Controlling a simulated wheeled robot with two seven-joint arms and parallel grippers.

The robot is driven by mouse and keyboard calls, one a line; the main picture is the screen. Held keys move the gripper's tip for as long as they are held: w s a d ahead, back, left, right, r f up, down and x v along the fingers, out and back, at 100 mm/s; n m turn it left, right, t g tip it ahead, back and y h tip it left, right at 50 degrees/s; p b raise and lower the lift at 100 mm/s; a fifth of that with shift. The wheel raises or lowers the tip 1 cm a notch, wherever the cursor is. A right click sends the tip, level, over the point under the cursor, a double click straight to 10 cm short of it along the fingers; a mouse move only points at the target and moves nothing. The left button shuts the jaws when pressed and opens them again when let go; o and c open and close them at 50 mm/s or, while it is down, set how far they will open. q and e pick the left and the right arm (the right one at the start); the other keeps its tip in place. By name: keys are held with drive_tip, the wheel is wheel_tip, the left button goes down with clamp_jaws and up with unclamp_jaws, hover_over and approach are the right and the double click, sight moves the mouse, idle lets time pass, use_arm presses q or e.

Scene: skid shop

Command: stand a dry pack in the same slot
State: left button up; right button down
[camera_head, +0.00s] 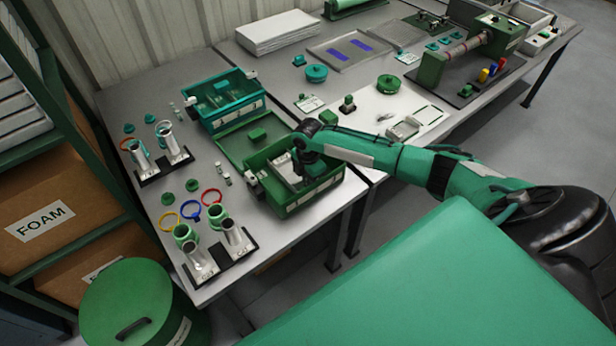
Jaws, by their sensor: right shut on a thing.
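An open green case (312,196) stands near the front right corner of the left table, its lid folded back. My right gripper (308,167) reaches down into this case from the right. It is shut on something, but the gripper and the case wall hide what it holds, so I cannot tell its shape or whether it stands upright. A pale piece (288,172) shows inside the case, left of the gripper. The slots inside are too small to tell apart. A teal case (226,123) stands open farther back. My left gripper is not in view.
Metal cylinders in a rear rack (150,179) and a front rack (215,262) stand on the left, with coloured rings beside them. A green drum (130,300) and a shelf with a FOAM box (50,215) border the table. The right table holds trays and a machine (455,60).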

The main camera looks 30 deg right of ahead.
drive_tip(key=shift+f, duration=0.35)
idle(0.3)
drive_tip(key=shift+f, duration=0.35)
drive_tip(key=shift+f, duration=0.15)
idle(0.4)
drive_tip(key=c, duration=1.3)
unclamp_jaws()
drive_tip(key=shift+f, duration=0.1)
drive_tip(key=shift+o, duration=0.3)
drive_tip(key=shift+s, duration=0.1)
